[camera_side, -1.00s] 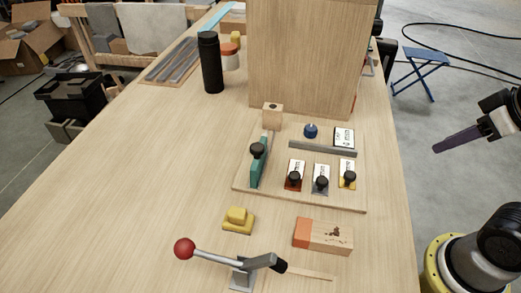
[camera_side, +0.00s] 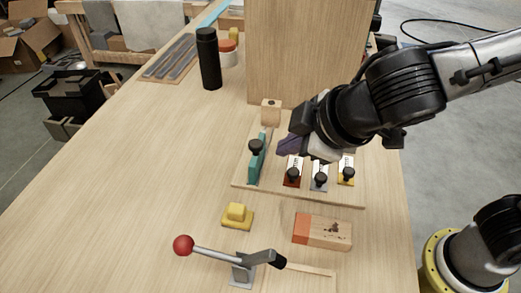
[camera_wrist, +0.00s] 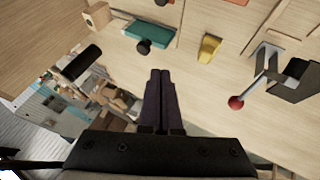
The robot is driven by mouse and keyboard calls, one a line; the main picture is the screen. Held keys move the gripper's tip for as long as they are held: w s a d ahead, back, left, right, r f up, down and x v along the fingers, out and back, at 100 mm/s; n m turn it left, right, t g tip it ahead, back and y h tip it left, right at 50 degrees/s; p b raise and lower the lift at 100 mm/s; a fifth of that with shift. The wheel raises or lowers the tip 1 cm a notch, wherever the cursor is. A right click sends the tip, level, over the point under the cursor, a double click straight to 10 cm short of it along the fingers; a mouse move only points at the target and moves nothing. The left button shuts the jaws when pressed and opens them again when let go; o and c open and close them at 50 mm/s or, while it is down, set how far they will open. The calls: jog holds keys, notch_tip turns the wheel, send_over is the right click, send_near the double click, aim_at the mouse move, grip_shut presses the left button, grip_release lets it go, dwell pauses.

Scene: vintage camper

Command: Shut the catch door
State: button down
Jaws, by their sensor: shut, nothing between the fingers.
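A teal upright panel (camera_side: 256,168) with a round black knob (camera_side: 255,146) stands at the left of a wooden board (camera_side: 243,184); it looks like the catch door. A small wooden block (camera_side: 271,112) with a dark spot stands at its far end. I cannot tell whether panel and block touch. The panel also shows in the wrist view (camera_wrist: 150,33), with the block (camera_wrist: 97,15) left of it. My gripper (camera_side: 283,149) is shut and empty, its dark purple fingers just right of the panel in the side view. In the wrist view the fingertips (camera_wrist: 160,74) appear below the knob, apart from it.
Red, grey and yellow knobbed pieces stand on the board's right; my arm hides the board's back right. A yellow block (camera_side: 237,215), an orange-and-wood block (camera_side: 322,231) and a red-ball lever (camera_side: 183,245) are nearer. A black bottle (camera_side: 208,58) and wooden cabinet (camera_side: 300,45) stand behind. The table's left is clear.

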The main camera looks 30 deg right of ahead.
jog(key=s+a, duration=0.1)
jog(key=a, duration=0.1)
send_near(258, 152)
jog(key=a+x, duration=0.1)
jog(key=x, duration=0.5)
jog(key=shift+f+n, duration=0.2)
jog(key=shift+n, duration=0.1)
jog(key=w+d, duration=0.6)
jog(key=shift+w+d, duration=0.15)
dwell(0.3)
